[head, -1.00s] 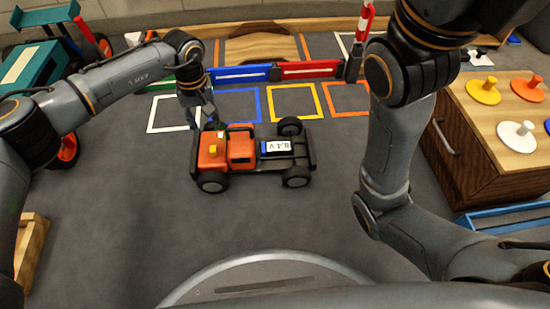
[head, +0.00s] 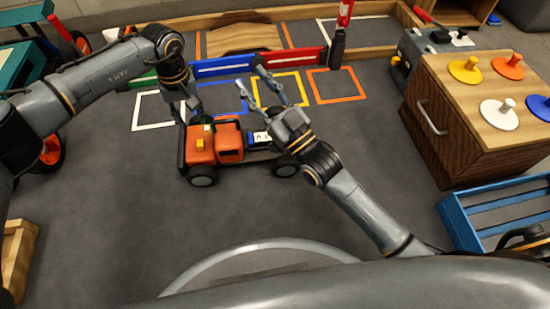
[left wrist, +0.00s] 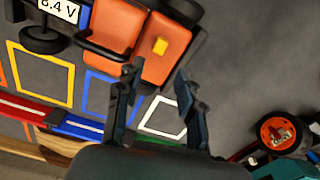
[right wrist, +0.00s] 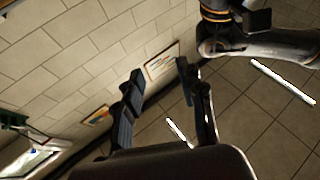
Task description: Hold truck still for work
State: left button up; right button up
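The truck (head: 229,141), orange cab and black chassis, stands on its wheels on the grey floor. Its battery (head: 262,138), labelled 8.4 V, sits behind the cab and is partly covered by my right gripper. My left gripper (head: 190,122) is at the truck's far front corner. In the left wrist view, its fingers (left wrist: 158,72) are apart, with the orange hood (left wrist: 166,47) at and just beyond the tips; I cannot tell whether they touch. My right gripper (head: 257,82) is open above the truck's rear half. The right wrist view shows nothing between its fingers (right wrist: 158,75).
Coloured floor squares (head: 333,84) and a low red, blue and green barrier (head: 294,59) lie behind the truck. A wooden cabinet (head: 470,120) with coloured pegged discs and a blue crate (head: 480,222) stand at right. Floor in front of the truck is clear.

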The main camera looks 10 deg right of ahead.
aim_at(239, 125)
jog(key=s+d+f+m+g+h, duration=0.1)
jog(key=s+f+g+h, duration=0.15)
jog(key=f, duration=0.85)
jog(key=s+d+f+g+h, duration=0.1)
jog(key=s+d+f+g, duration=0.15)
jog(key=f, duration=0.85)
jog(key=shift+t+y, duration=0.25)
jog(key=shift+t, duration=0.15)
jog(key=x, duration=1.3)
jog(key=shift+w+a+r, duration=0.1)
jog(key=shift+a+r, duration=0.15)
jog(key=shift+a, duration=0.2)
grip_shut()
